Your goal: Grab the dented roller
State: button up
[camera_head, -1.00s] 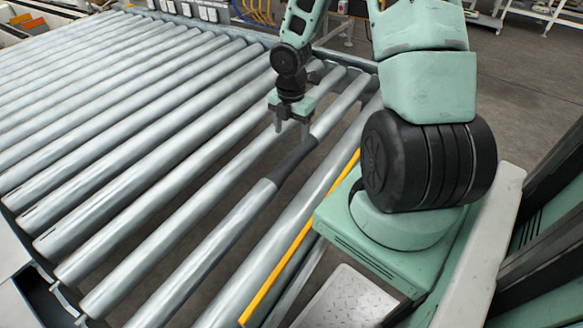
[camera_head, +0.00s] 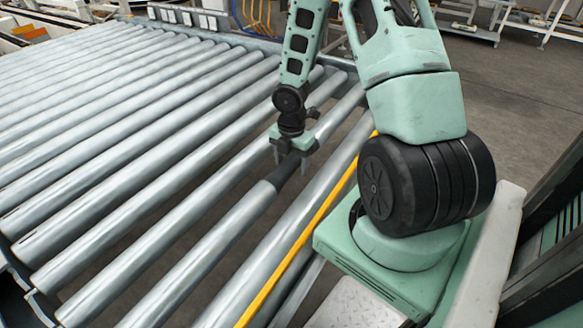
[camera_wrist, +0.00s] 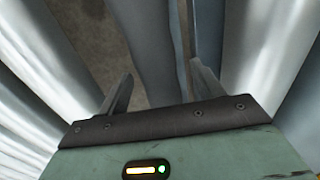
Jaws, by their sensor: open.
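The dented roller (camera_head: 224,237) lies in the conveyor bed, running from lower left to upper right, with a dark grey section (camera_head: 285,174) partway along. My gripper (camera_head: 291,164) is open over this dark section, its fingers pointing down, one to each side of it. In the wrist view the dark grey section (camera_wrist: 150,45) passes between the two spread fingers (camera_wrist: 160,88). Any contact between fingers and roller cannot be made out. The dent itself is not clearly visible, and my gripper hides part of the roller.
Several parallel steel rollers (camera_head: 140,150) fill the bed to the left, with narrow gaps between them. One more roller (camera_head: 275,248) lies to the right, beside a yellow rail (camera_head: 300,247). Open floor (camera_head: 500,100) shows at the upper right.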

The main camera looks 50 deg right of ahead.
jog(key=shift+r, duration=0.1)
grip_shut()
jog(key=shift+r, duration=0.1)
